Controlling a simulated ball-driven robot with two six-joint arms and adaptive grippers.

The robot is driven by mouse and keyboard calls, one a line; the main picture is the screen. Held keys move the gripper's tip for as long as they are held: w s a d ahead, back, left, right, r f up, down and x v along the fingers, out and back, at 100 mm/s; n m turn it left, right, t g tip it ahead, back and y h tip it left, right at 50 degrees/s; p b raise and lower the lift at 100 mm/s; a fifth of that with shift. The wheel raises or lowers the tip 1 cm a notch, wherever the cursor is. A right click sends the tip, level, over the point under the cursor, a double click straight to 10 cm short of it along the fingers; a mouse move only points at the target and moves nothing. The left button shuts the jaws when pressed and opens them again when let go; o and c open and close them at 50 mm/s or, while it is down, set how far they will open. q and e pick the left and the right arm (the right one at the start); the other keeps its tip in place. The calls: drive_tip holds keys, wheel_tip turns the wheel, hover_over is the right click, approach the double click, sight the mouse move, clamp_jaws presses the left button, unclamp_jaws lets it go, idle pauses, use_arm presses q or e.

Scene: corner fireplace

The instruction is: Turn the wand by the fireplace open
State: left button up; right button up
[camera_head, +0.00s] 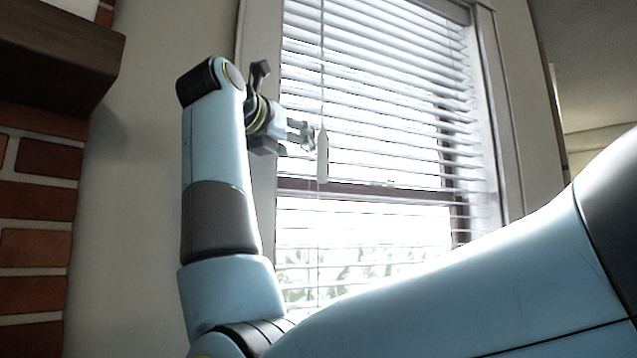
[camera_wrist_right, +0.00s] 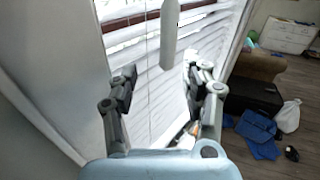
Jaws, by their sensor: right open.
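The wand (camera_head: 322,156) is a slim pale grey piece hanging upright in front of the white window blind (camera_head: 375,80) near its left side. In the right wrist view the wand (camera_wrist_right: 169,36) comes down from the top edge, and its lower end lies between the two fingertips in the picture. My right gripper (camera_head: 308,138) is at the wand's left in the head view, close to it. In the wrist view my right gripper (camera_wrist_right: 160,78) has its fingers spread with nothing clasped. Whether a finger touches the wand is unclear. My left gripper is out of view.
The brick fireplace (camera_head: 38,205) with a dark wooden mantel (camera_head: 60,55) stands at the left. The pale window frame (camera_head: 258,50) runs beside my right wrist. In the wrist view, a blue cloth (camera_wrist_right: 258,130) and a white bag (camera_wrist_right: 287,115) lie on the floor.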

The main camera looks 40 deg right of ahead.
sight(320, 153)
drive_tip(key=shift+m, duration=0.4)
drive_tip(key=x, duration=0.7)
drive_tip(key=s+r+x, duration=0.1)
drive_tip(key=x, duration=0.2)
drive_tip(key=shift+d+r, duration=0.1)
drive_tip(key=shift+d, duration=0.55)
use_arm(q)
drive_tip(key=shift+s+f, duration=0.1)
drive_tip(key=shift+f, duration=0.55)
